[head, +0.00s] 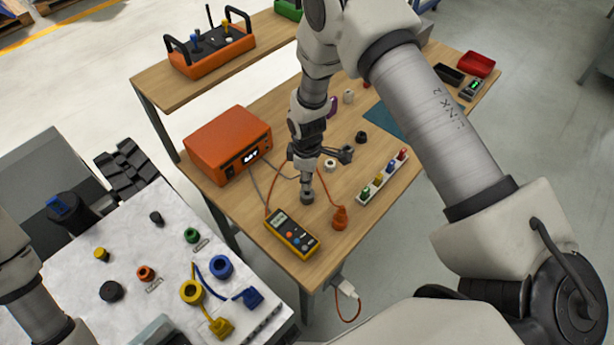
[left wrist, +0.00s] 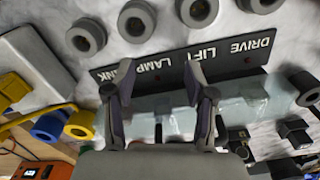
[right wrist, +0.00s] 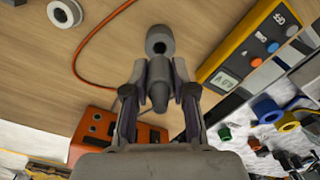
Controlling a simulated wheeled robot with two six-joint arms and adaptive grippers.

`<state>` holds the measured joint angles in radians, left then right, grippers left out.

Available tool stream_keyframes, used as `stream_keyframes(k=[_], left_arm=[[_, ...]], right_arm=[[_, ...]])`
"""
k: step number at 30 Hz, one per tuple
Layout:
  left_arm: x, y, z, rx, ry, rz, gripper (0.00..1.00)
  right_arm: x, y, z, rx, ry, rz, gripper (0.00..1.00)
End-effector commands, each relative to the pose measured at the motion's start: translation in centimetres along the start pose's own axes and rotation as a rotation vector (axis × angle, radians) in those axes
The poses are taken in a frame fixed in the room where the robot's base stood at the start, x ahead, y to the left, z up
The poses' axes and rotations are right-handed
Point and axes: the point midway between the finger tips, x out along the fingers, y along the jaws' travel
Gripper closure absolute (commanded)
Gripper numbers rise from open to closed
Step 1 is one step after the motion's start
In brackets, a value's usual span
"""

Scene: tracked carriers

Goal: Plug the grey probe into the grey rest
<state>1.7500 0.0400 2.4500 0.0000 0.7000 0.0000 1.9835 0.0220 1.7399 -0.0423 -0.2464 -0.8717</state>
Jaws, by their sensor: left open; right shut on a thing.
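My right gripper (right wrist: 157,92) is shut on the grey probe (right wrist: 157,78), which sits between its fingers. The grey rest (right wrist: 160,40) is straight beyond the probe in the right wrist view, and its dark hole shows. The probe overlaps the rest's near edge there; I cannot tell whether they touch. In the head view the grey rest (head: 307,197) stands on the wooden table, right below my right gripper (head: 307,178). My left gripper (left wrist: 160,78) is open and empty above the label plate of a marbled panel; it is out of the head view.
Near the rest are a yellow multimeter (head: 292,236), an orange plug-like piece (head: 340,217), a white strip of coloured pieces (head: 383,177) and an orange box (head: 228,140). An orange cable (right wrist: 88,55) lies beside the rest. The marbled panel (head: 130,225) stands at left.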

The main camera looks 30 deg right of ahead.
Motion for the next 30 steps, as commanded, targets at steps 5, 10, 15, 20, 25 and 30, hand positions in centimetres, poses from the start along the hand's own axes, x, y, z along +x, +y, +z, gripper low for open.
stream_keyframes(k=[5, 10, 15, 20, 25, 30], left_arm=[[0.4, 0.0, 0.0, 0.000, 0.000, 0.000, 0.45], [0.7, 0.0, 0.0, 0.000, 0.000, 0.000, 0.45], [1.0, 0.0, 0.0, 0.000, 0.000, 0.000, 0.45], [1.3, 0.0, 0.0, 0.000, 0.000, 0.000, 0.45], [1.6, 0.0, 0.0, 0.000, 0.000, 0.000, 0.45], [1.9, 0.0, 0.0, 0.000, 0.000, 0.000, 0.45]], right_arm=[[0.6, 0.0, 0.0, 0.000, 0.000, 0.000, 1.00], [1.0, 0.0, 0.0, 0.000, 0.000, 0.000, 1.00], [1.4, 0.0, 0.0, 0.000, 0.000, 0.000, 1.00], [1.8, 0.0, 0.0, 0.000, 0.000, 0.000, 1.00], [2.2, 0.0, 0.0, 0.000, 0.000, 0.000, 1.00], [2.7, 0.0, 0.0, 0.000, 0.000, 0.000, 1.00]])
